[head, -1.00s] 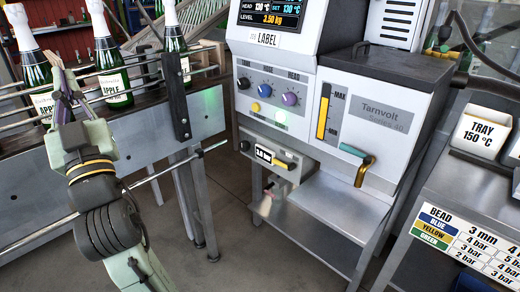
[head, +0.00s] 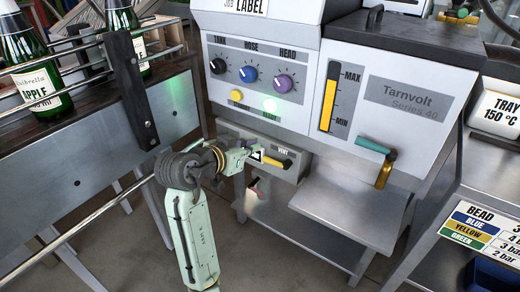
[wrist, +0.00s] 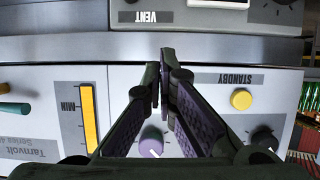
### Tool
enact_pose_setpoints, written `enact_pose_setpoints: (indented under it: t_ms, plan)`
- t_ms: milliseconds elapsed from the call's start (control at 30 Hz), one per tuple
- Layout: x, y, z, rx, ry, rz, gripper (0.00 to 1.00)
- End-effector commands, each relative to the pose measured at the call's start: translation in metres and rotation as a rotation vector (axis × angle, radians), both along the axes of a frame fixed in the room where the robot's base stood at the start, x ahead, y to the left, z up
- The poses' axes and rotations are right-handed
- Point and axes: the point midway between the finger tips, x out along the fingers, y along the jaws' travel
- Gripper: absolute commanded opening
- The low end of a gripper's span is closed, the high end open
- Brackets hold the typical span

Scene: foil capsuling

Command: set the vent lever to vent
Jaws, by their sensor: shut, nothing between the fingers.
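The vent lever (head: 271,160) is a yellow bar with a dark end, lying nearly level on the grey lower panel (head: 300,170) of the Tarnvolt machine, just below the VENT label. My gripper (head: 250,153) is at the left part of that panel in the head view, left of the lever, and covers part of the pressure readout. In the wrist view the gripper (wrist: 160,62) is shut and empty, its fingers meeting below the upside-down VENT label (wrist: 153,17). The lever cannot be made out clearly in the wrist view. I cannot tell if the fingers touch the panel.
Above the panel are the knobs (head: 249,74), a yellow standby button (head: 236,96) and a lit green button. A teal-and-brass handle (head: 383,168) and a metal shelf (head: 350,210) are to the right. A rail and bottles (head: 35,80) stand on the left.

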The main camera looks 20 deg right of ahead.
Motion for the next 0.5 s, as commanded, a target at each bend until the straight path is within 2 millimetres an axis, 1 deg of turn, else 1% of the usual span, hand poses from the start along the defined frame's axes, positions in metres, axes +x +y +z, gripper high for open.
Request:
enact_pose_setpoints:
  t_ms: [333,433,500]
  plan:
    - [0.002,-0.001,0.000,0.000,0.000,0.001,0.00]
    - [0.006,-0.007,-0.003,-0.001,0.001,0.002,0.00]
    - [0.012,-0.015,-0.007,-0.001,0.002,0.000,0.00]
